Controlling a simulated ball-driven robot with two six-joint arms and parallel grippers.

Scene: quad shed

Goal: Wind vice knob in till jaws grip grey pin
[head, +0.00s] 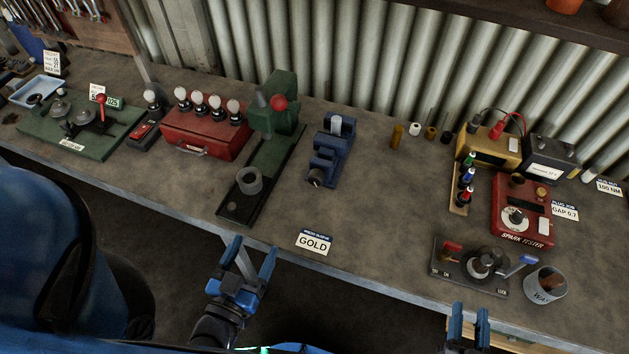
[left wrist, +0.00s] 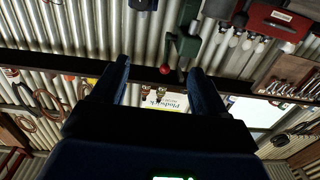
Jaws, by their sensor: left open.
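The small blue vice (head: 328,160) stands on the bench near the middle of the head view. A pale grey pin (head: 336,125) stands upright at its far end, among the jaws; I cannot tell whether the jaws touch it. The vice knob (head: 315,178) is the dark round end facing the bench's front edge. My left gripper (head: 254,250) is open and empty, in front of the bench edge, left of and well short of the vice. Its open fingers also show in the left wrist view (left wrist: 157,78). My right gripper (head: 469,312) is open and empty at the bottom right.
A green press (head: 280,115) with a red ball and dark base stands left of the vice. A GOLD card (head: 314,243) lies in front of it. A red spark tester (head: 520,205) and a lever block (head: 470,262) stand right. Bare bench lies between.

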